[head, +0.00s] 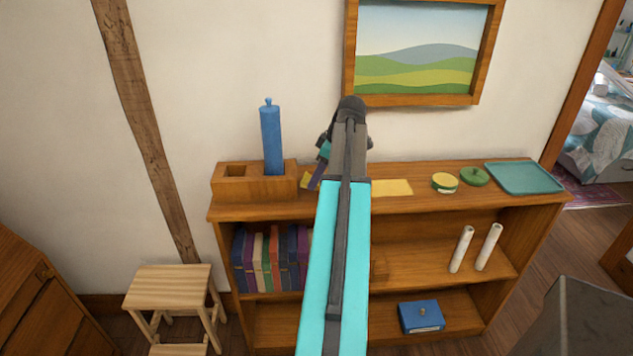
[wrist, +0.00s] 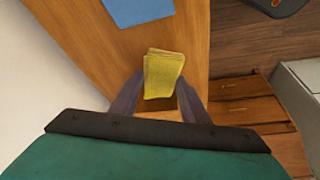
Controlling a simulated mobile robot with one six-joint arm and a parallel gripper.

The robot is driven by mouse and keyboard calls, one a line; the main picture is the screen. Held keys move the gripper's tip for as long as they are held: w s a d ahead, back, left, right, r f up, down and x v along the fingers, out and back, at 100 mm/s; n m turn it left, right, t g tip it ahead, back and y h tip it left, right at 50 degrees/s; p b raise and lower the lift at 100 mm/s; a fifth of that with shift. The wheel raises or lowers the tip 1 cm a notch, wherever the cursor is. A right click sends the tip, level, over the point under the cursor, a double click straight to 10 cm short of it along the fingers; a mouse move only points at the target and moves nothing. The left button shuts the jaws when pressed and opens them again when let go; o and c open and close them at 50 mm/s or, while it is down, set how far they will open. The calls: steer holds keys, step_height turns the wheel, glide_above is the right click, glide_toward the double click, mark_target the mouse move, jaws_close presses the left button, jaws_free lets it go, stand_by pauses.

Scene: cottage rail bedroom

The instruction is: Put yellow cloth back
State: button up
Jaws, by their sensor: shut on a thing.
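The yellow cloth (wrist: 163,72) is a folded pad held between the dark fingers of my gripper (wrist: 160,92) in the wrist view. In the head view, my gripper (head: 322,170) is over the left half of the shelf top (head: 420,205), just right of the wooden block. I cannot tell whether the cloth touches the wood. A flat yellow rectangle (head: 391,187) lies on the shelf top right of my arm.
A wooden block (head: 230,187) with an empty hollow holds an upright blue bottle (head: 271,140). A yellow tin (head: 445,182), green lid (head: 474,176) and teal tray (head: 524,178) stand to the right. A framed picture (head: 418,101) hangs above. A stool (head: 168,287) stands left.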

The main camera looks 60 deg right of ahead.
stand_by(0.3)
steer(key=shift+w+d+f+p, duration=0.1)
steer(key=shift+w+d+p, duration=0.2)
steer(key=shift+w+d, duration=0.25)
steer(key=shift+a+f+p, duration=0.15)
steer(key=shift+f+p, duration=0.45)
steer(key=shift+f, duration=1.15)
steer(key=shift+f, duration=0.15)
steer(key=o, duration=0.9)
steer(key=shift+r, duration=0.25)
steer(key=b+v, duration=0.2)
steer(key=v, duration=0.8)
steer(key=shift+s, duration=0.1)
steer(key=shift+v, duration=0.9)
